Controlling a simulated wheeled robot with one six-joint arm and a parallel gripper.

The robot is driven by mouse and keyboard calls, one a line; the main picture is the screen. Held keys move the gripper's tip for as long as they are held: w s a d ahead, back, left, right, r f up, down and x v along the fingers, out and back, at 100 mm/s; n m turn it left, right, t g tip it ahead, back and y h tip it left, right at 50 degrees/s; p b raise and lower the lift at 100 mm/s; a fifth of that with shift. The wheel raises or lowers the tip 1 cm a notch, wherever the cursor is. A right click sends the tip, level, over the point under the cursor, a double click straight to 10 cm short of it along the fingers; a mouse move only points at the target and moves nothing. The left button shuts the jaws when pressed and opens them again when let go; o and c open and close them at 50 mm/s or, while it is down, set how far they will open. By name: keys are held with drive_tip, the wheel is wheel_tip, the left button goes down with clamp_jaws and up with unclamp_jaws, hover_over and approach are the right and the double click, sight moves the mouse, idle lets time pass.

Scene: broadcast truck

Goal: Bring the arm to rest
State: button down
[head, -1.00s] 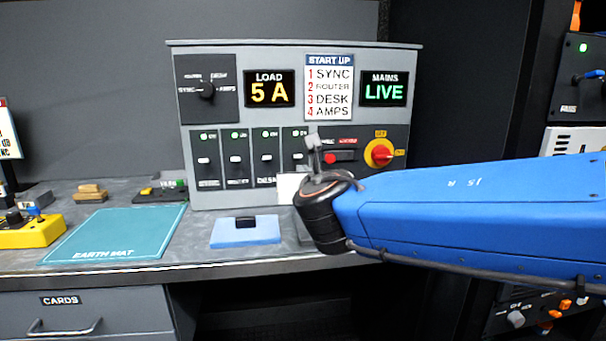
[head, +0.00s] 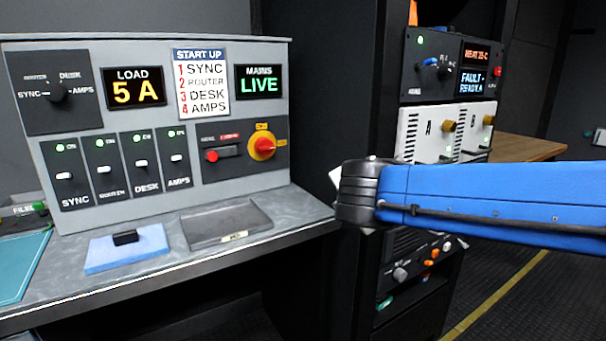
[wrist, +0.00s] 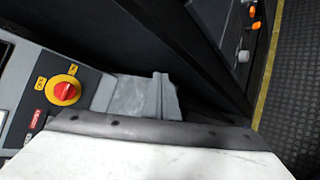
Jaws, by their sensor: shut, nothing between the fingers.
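My blue arm (head: 490,200) reaches in from the right in the head view, and its black wrist joint (head: 358,195) is in front of the dark rack side. My gripper (wrist: 161,80) shows in the wrist view as grey fingers close together, shut and empty, above a white and dark grey housing. In the head view the fingers are hidden behind the wrist joint. The gripper is right of the power panel (head: 150,115) and apart from its red rotary switch (head: 262,146).
A blue pad with a black block (head: 125,238) and a grey tray (head: 228,225) lie on the bench (head: 290,215). A rack with a fault display (head: 472,82) and knobs stands behind the arm. Floor with a yellow line (head: 495,295) is open at the right.

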drive_tip(key=s+d+f+m+g+h, duration=0.1)
drive_tip(key=s+d+f+m+g, duration=0.1)
drive_tip(key=s+d+f+m, duration=0.5)
drive_tip(key=s+d+f+m+g+h, duration=0.1)
drive_tip(key=s+d+f+m+g, duration=0.25)
drive_tip(key=d, duration=0.55)
drive_tip(key=s+d+f+m+g+y, duration=0.1)
drive_tip(key=s+f+m, duration=0.2)
drive_tip(key=s+m, duration=0.3)
drive_tip(key=s+d+f+m+g+y, duration=0.1)
drive_tip(key=s+f+m+y, duration=0.1)
drive_tip(key=s+f+m, duration=0.2)
drive_tip(key=s+m, duration=0.3)
drive_tip(key=s, duration=0.2)
drive_tip(key=shift+f, duration=0.3)
drive_tip(key=shift+d, duration=0.1)
